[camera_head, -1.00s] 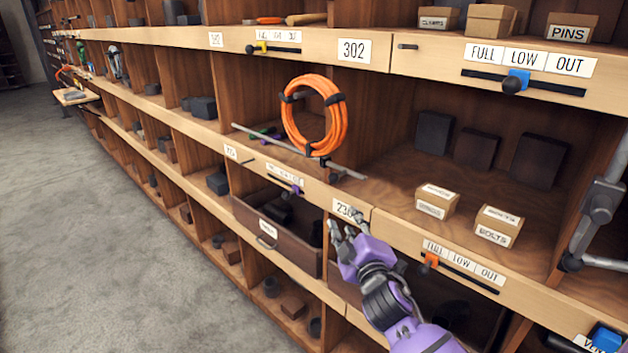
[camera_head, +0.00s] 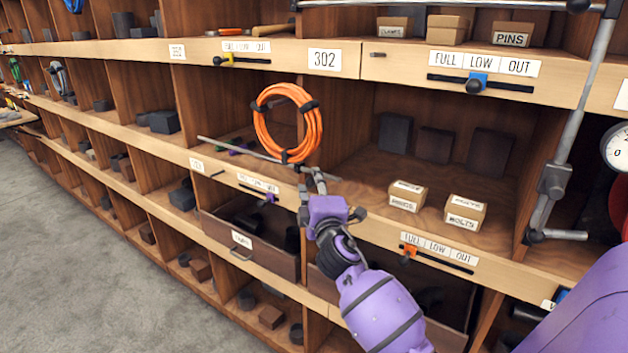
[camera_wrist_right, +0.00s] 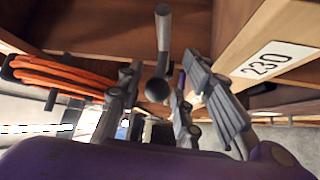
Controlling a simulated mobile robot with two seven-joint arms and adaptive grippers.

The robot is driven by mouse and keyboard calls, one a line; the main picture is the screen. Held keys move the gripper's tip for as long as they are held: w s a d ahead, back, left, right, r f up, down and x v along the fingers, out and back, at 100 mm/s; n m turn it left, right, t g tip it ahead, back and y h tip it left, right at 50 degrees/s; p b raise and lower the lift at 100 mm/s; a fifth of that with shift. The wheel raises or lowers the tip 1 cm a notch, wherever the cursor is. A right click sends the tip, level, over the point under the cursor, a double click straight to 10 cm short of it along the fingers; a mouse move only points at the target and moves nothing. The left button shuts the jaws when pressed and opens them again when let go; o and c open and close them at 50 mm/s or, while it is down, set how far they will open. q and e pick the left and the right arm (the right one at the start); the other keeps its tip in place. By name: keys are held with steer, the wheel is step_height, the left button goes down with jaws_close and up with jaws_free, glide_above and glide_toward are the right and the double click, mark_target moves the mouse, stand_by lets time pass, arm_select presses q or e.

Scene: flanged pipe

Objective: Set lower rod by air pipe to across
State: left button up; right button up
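A grey pipe (camera_head: 577,110) runs steeply down the right side, with a clamp block (camera_head: 554,180) on it. A short grey rod (camera_head: 562,235) with a dark knob lies nearly level at its lower end. I cannot tell for sure which part is the lower rod. Another thin grey rod (camera_head: 225,147) runs along the middle shelf front by the orange coil. My right gripper (camera_head: 312,183) is by that rod's right end. In the right wrist view its fingers (camera_wrist_right: 155,100) are spread around a grey rod with a round dark end (camera_wrist_right: 157,88); contact is unclear. My left gripper is out of view.
The orange hose coil (camera_head: 288,122) hangs close to my right gripper and also shows in the wrist view (camera_wrist_right: 60,75). A partly open drawer (camera_head: 240,240) is below. Small boxes (camera_head: 407,196) stand on the shelf. A gauge (camera_head: 616,150) is at the right edge.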

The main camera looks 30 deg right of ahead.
steer(key=shift+x, duration=0.95)
steer(key=shift+f, duration=0.1)
jaws_close()
